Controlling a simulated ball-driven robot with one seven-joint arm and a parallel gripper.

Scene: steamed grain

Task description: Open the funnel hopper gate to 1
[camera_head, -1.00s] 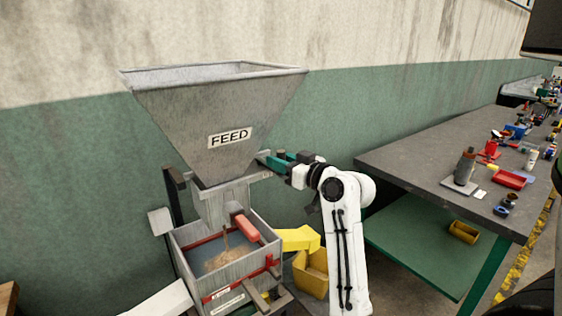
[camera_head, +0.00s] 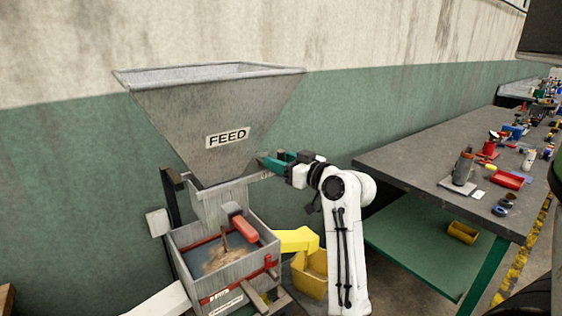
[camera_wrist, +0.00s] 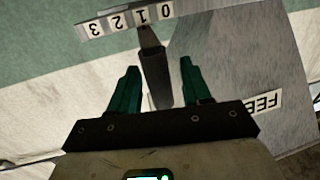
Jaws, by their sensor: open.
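The grey funnel hopper (camera_head: 215,115) with a FEED label stands at the left in the head view; its side also shows in the wrist view (camera_wrist: 245,60). My gripper (camera_head: 266,162) is at the lower right side of the hopper. In the wrist view my gripper (camera_wrist: 158,75) is open, with its teal fingers apart. A dark grey gate handle (camera_wrist: 153,68) lies between the fingers, with gaps visible on both sides. A white scale strip (camera_wrist: 125,18) marked 3, 2, 1, 0 lies beyond it. The handle's far end is near the 1 mark.
Below the hopper is a grey box (camera_head: 185,240) with grain in it and a red-gripped lever (camera_head: 244,229). A yellow chute (camera_head: 298,239) and yellow bin (camera_head: 309,283) stand beside it. A cluttered grey workbench (camera_head: 420,165) stands at the right. The wall is close behind.

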